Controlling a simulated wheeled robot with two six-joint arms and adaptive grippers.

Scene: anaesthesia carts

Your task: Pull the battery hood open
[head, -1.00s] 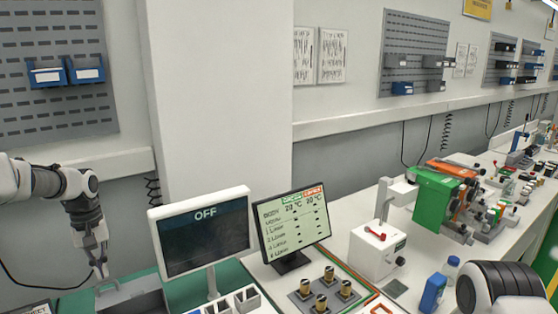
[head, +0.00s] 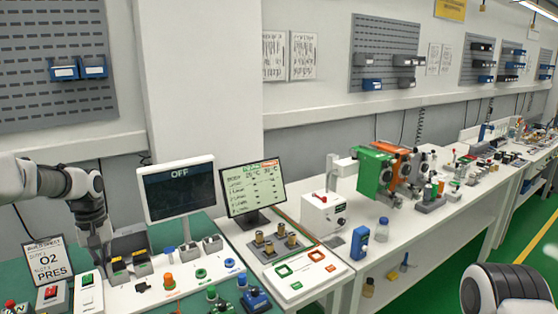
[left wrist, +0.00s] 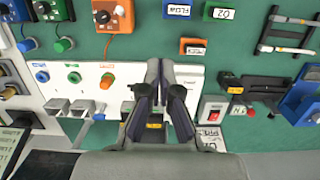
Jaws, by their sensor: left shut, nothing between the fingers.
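My left gripper (head: 103,262) hangs over the left part of the bench in the head view. In the left wrist view its fingers (left wrist: 160,70) are together and empty, above the white panel (left wrist: 197,85) and green bench top. A dark box (head: 128,243) stands just behind the gripper in the head view, partly covered by it. A dark block with a black handle bar (left wrist: 268,83) lies to the right of the fingers in the left wrist view. I cannot tell which part is the battery hood. My right gripper is out of view.
A screen reading OFF (head: 178,189) and a monitor (head: 252,186) stand behind the panel. A sign card (head: 47,261) and a red switch (head: 50,293) are left of the gripper. Coloured knobs (head: 168,281) and blue devices (head: 255,298) crowd the front.

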